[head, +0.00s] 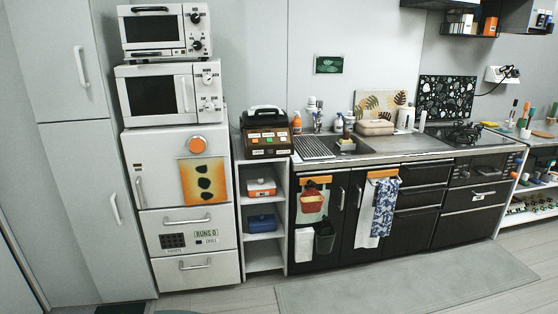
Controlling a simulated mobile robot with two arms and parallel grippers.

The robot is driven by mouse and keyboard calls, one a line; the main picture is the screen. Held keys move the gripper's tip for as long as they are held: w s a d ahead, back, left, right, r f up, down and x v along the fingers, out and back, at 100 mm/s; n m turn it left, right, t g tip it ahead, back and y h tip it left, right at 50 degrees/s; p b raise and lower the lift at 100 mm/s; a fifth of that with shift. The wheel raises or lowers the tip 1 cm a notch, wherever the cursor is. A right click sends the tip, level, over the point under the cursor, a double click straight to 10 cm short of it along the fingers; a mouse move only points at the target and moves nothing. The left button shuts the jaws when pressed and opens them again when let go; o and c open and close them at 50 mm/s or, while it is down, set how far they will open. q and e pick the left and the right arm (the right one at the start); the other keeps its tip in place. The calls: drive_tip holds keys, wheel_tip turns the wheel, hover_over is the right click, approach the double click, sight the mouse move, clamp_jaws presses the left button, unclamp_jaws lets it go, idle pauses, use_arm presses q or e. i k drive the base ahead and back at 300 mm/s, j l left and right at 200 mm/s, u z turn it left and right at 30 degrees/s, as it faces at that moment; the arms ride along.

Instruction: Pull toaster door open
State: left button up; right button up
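The toaster (188,48) is a small white oven with a dark glass front, at the top of the appliance stack on the left.
A white microwave (208,104) with an upright handle stands under the toaster, on a white fridge (158,146). A tall white cabinet (60,60) is close on the left. A counter (400,146) runs right. Floor (240,300) in front is clear, with a grey mat (400,285).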

sight(162, 26)
drive_tip(key=i+l+z, duration=0.1)
drive_tip(key=i, duration=0.7)
drive_tip(key=i+l, duration=0.1)
drive_tip(key=i, duration=0.65)
drive_tip(key=z, duration=0.05)
